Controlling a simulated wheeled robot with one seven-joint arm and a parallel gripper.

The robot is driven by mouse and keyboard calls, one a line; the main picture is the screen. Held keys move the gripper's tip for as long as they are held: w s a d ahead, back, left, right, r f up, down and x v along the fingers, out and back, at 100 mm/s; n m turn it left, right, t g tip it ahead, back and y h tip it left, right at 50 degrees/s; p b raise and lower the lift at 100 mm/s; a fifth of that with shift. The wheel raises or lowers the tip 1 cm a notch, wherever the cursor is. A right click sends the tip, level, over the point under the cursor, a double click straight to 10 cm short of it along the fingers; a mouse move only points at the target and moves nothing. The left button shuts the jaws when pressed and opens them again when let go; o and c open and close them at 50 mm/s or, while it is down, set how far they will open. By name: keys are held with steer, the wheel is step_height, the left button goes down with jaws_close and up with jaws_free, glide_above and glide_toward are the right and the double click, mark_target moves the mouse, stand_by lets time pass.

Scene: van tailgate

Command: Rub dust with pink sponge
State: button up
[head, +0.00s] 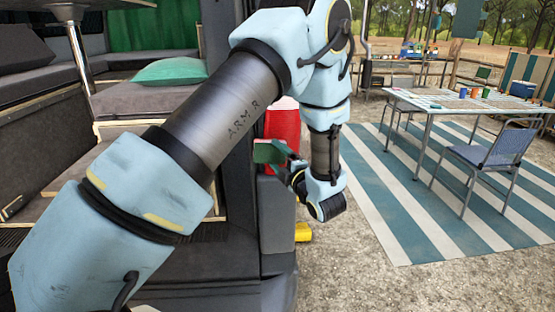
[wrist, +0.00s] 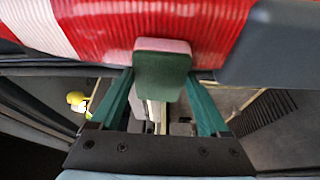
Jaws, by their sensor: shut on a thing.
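The sponge (wrist: 162,72), with a thin pink layer along its top edge and a dark green face, is between the two teal fingers of my gripper (wrist: 161,80). My gripper is shut on it. In the head view my gripper (head: 284,153) is beyond my forearm, with the green side of the sponge (head: 266,153) showing in front of a red object (head: 284,119). In the wrist view a ribbed red surface with a white band (wrist: 110,30) lies just past the sponge. I cannot tell whether they touch. I cannot make out any dust.
My arm hides part of the van's edge. A green cushion (head: 170,71) lies on the van seat at left. A yellow object (head: 302,232) is low beside the bumper. A table (head: 428,103) and chair (head: 484,154) stand on a striped mat (head: 400,220) at right.

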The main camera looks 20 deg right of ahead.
steer(key=shift+w, duration=0.15)
steer(key=d+b, duration=0.1)
steer(key=d, duration=0.1)
steer(key=s+d+b, duration=0.1)
steer(key=d, duration=0.1)
steer(key=shift+s, duration=0.15)
steer(key=shift+b, duration=0.6)
steer(key=shift+a, duration=0.1)
steer(key=shift+w+a+b, duration=0.25)
steer(key=shift+a, duration=0.4)
steer(key=shift+w+a+b, duration=0.25)
steer(key=shift+a, duration=0.4)
steer(key=shift+w+a+b, duration=0.25)
steer(key=shift+a, duration=0.4)
